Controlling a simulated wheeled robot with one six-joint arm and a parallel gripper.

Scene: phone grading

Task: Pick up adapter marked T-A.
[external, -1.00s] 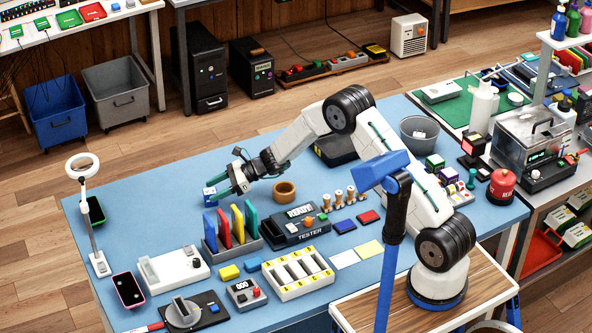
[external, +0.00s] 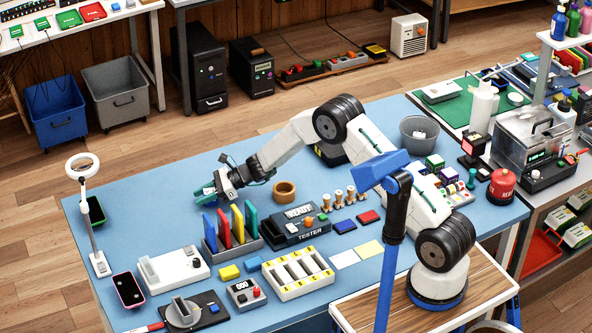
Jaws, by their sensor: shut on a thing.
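My gripper (external: 208,190) is low over the left back part of the blue table, behind the rack of coloured slabs. Its teal fingers are shut on a small adapter. The fingers and wrist hide most of the adapter, and its marking cannot be read here. I cannot tell whether it touches the table or hangs just above it.
A rack (external: 250,238) with several coloured slabs stands in front of my gripper. A brown ring (external: 284,191) is to its right, with the black tester (external: 299,225) nearby. A ring lamp (external: 83,163) stands at the left edge. The table behind and left of my gripper is clear.

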